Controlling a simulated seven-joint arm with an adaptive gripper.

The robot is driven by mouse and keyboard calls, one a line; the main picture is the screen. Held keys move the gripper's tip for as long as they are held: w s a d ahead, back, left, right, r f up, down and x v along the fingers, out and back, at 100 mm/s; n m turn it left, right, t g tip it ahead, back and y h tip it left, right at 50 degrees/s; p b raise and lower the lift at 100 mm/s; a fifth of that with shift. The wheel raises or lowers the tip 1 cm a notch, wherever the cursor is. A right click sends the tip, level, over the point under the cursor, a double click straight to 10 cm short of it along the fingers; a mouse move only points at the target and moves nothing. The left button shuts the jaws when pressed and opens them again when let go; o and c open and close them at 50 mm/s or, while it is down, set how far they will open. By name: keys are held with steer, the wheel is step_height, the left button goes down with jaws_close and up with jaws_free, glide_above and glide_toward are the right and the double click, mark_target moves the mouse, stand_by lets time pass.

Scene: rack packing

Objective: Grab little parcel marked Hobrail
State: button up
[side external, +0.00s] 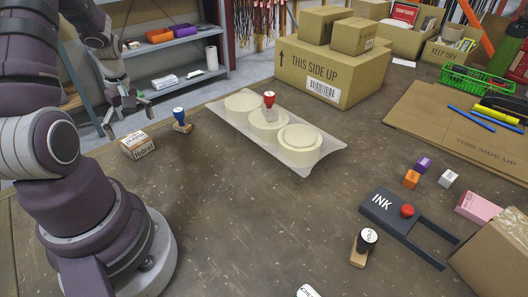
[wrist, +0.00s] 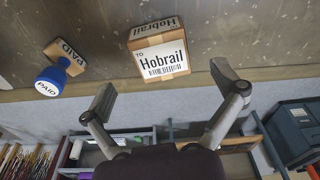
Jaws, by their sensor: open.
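The little parcel marked Hobrail (wrist: 162,55) is a small brown box with white labels, near the top middle of the wrist view. In the side external view the parcel (side external: 138,145) sits on the table near its left edge, beside my arm. My gripper (side external: 137,103) is open and empty, above and a little behind the parcel. In the wrist view my gripper (wrist: 165,85) has its two fingers spread apart, with the parcel beyond the gap between them. The gripper does not touch the parcel.
A blue-handled PAID stamp (side external: 181,121) stands just right of the parcel. A tray with round tubs (side external: 318,158) and a red-handled stamp (side external: 269,100) is farther right. A big carton (side external: 335,78) stands behind. The ink pad (side external: 385,208) is at front right. The middle table is clear.

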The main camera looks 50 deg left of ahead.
mark_target(135, 139)
steer(key=f, duration=0.2)
steer(key=a+f, duration=0.1)
steer(key=f, duration=0.1)
steer(key=shift+s+f, duration=0.15)
steer(key=shift+f, duration=0.2)
steer(key=c, duration=1.3)
steer(key=shift+r, duration=0.1)
